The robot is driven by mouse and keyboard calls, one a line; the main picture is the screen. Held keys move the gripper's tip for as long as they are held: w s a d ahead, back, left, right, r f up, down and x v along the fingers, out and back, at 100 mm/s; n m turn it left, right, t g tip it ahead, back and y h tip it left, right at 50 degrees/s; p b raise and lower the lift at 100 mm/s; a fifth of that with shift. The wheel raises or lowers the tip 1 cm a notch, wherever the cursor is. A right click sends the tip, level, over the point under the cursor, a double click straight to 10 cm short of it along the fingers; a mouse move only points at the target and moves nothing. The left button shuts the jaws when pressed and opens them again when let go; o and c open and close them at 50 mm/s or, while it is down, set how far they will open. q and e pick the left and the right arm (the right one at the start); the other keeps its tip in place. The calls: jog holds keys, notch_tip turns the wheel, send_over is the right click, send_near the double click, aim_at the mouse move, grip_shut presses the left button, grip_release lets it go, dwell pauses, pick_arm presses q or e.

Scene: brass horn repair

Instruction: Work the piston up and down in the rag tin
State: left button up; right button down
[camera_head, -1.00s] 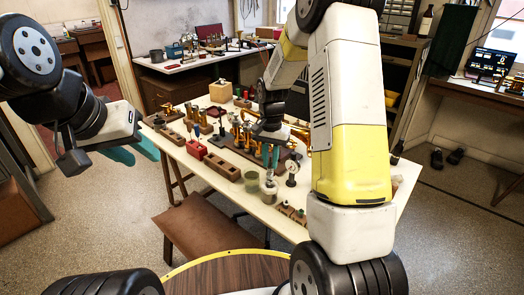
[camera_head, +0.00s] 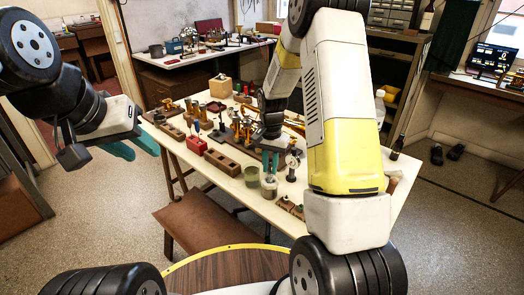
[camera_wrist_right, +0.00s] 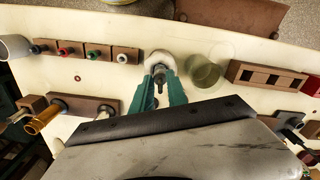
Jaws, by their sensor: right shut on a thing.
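My right gripper (camera_head: 270,164), with teal fingers, points down just above a small pale tin (camera_head: 269,189) near the bench's front edge. In the right wrist view, the fingers (camera_wrist_right: 160,88) are shut on a small dark and metallic piston (camera_wrist_right: 159,87), with the tin (camera_wrist_right: 157,59) at their tips. The piston's lower part is hidden, and how deep it sits in the tin is unclear. My left gripper (camera_head: 132,147) is open and empty, off the bench's left side.
A greenish cup (camera_head: 251,177) stands close left of the tin. A dial gauge (camera_head: 292,162) stands to its right. A wooden block with square holes (camera_head: 222,162), a red box (camera_head: 196,145) and brass parts crowd the bench behind.

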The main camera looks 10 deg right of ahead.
jog(key=shift+f, duration=1.35)
jog(key=shift+r, duration=1.8)
jog(key=shift+f, duration=0.1)
dwell(1.2)
dwell(1.1)
jog(key=shift+r, duration=0.2)
